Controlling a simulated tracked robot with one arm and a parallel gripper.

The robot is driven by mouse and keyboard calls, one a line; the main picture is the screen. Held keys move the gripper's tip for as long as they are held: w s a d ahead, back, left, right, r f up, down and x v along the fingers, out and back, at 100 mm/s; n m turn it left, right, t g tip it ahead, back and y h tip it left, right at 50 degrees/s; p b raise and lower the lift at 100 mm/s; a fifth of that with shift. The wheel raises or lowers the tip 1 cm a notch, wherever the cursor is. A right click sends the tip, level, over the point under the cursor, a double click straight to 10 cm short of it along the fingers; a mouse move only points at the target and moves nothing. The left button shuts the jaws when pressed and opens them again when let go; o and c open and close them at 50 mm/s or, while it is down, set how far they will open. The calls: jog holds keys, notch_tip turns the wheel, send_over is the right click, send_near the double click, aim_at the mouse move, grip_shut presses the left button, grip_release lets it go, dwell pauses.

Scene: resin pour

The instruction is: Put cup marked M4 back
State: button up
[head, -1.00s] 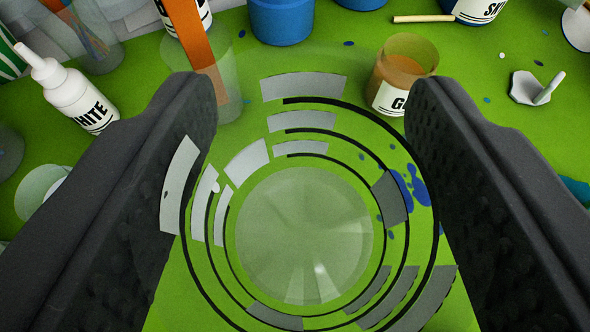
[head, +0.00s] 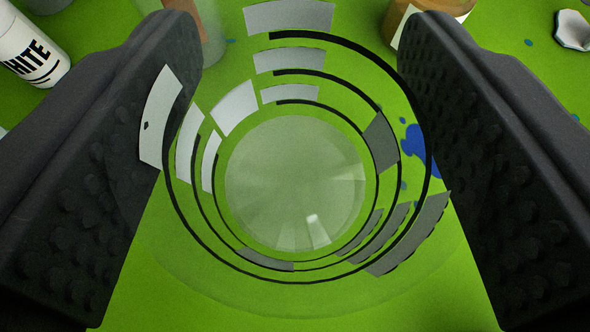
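A clear cup (head: 297,215) with black rings and grey and white patches around its wall stands between the two dark, studded fingers of my gripper (head: 305,70). I look down into it and see its round, empty bottom. The fingers flank its wall at left and right and look closed on it. A white patch overlaps the left finger. No M4 mark is legible from here. I cannot tell whether its bottom touches the green surface (head: 390,305).
A white bottle (head: 32,45) lettered "...ITE" is at the upper left. A clear container (head: 210,25) stands behind the left fingertip. An amber jar (head: 440,10) is behind the right fingertip. A small pale dish (head: 574,30) is at the upper right. Blue spots (head: 414,147) mark the surface.

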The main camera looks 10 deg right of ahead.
aim_at(297, 182)
jog(key=shift+f+b, duration=0.45)
jog(key=shift+f, duration=2.15)
jog(key=shift+f, duration=0.2)
jog(key=o, duration=1)
jog(key=shift+r, duration=0.15)
jog(key=shift+s+r, duration=0.15)
jog(key=shift+s, duration=0.05)
jog(key=p+v, duration=0.1)
jog(key=v, duration=1)
jog(key=shift+s, duration=0.35)
